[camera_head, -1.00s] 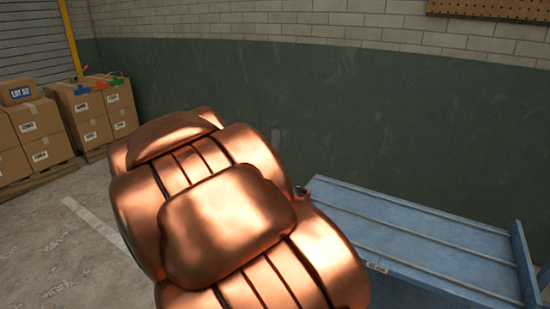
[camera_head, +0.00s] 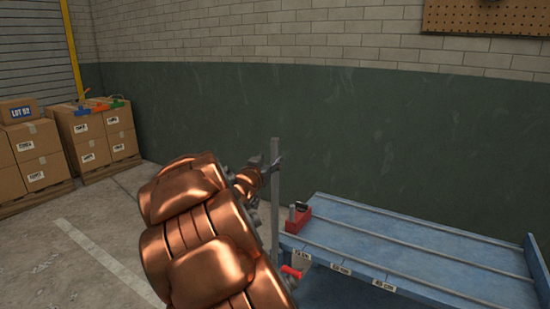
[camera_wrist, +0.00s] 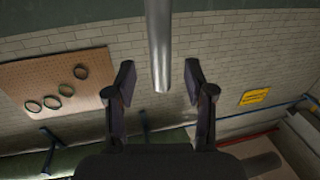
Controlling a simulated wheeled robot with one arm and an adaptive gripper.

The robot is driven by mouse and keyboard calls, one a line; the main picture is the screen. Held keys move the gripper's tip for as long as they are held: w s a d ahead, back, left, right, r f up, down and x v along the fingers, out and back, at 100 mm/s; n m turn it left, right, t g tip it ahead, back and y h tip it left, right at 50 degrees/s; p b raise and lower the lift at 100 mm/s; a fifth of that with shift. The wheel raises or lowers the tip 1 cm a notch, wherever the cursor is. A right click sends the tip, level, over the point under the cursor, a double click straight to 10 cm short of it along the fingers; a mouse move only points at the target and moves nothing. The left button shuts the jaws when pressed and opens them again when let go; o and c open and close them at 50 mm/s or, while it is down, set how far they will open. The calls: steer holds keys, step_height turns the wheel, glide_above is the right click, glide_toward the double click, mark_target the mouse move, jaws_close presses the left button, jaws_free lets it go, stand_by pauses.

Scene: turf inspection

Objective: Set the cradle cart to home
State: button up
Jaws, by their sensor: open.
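A blue railed platform (camera_head: 440,266) stands at the right in the head view, with small labels along its front edge. A red block (camera_head: 299,218) with a dark top sits at its left end. I cannot tell which of these is the cradle cart. A grey upright post (camera_head: 275,220) stands at the platform's left end, with a red handle-like part (camera_head: 291,272) low beside it. My gripper (camera_head: 273,165) is by the post's top. In the wrist view my gripper (camera_wrist: 160,82) is open, with a round metal bar (camera_wrist: 158,45) between its fingers, gaps on both sides.
Stacked cardboard boxes (camera_head: 35,155) stand at the far left, with colored tools on one stack. A pegboard (camera_head: 485,17) hangs on the wall at the upper right. The floor (camera_head: 70,255) at the left is clear.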

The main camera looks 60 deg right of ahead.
mark_target(274, 157)
steer(key=shift+x, duration=2.9)
jaws_close()
